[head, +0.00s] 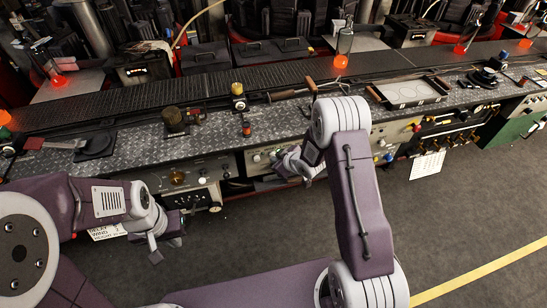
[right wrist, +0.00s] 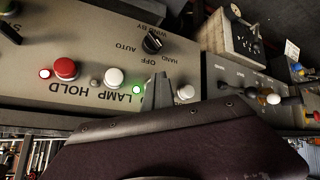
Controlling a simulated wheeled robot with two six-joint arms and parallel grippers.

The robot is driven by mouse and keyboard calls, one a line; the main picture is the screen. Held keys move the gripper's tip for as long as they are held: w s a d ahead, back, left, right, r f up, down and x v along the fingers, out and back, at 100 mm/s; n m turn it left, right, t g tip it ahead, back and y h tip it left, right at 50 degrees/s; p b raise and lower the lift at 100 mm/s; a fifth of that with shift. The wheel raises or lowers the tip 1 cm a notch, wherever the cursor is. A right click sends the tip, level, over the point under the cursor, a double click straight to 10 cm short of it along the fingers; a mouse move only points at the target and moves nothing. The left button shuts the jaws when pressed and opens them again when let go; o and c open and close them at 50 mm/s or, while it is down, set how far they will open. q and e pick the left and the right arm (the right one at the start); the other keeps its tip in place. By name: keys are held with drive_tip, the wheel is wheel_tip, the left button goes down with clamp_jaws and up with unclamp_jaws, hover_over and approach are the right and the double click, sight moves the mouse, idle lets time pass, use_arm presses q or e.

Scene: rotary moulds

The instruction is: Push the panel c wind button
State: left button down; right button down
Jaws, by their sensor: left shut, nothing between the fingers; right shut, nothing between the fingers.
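In the right wrist view a grey control panel (right wrist: 95,60) appears upside down. It carries a red button (right wrist: 65,69), a white button (right wrist: 114,77) and another white button (right wrist: 185,92). HOLD and LAMP lettering shows; I cannot read a WIND label by a button. My right gripper (right wrist: 158,88) is shut and empty, in front of the panel between a lit green lamp (right wrist: 137,90) and the second white button. I cannot tell whether it touches. The head view shows this gripper (head: 280,163) at the bench front. My left gripper (head: 154,254) is shut and empty, over the floor.
A selector knob (right wrist: 152,43) marked HAND, OFF and AUTO sits on the panel. Another panel (head: 190,178) with knobs stands to the left under the bench top (head: 130,148). A white tray (head: 412,92) lies on the bench. The grey floor (head: 445,215) is clear at right.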

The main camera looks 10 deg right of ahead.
drive_tip(key=shift+w+r, duration=0.2)
drive_tip(key=shift+w, duration=0.15)
drive_tip(key=shift+s, duration=0.1)
idle(0.3)
drive_tip(key=s+b, duration=0.1)
drive_tip(key=s, duration=0.5)
drive_tip(key=shift+d+f, duration=0.15)
drive_tip(key=shift+f, duration=0.05)
drive_tip(key=shift+s, duration=0.1)
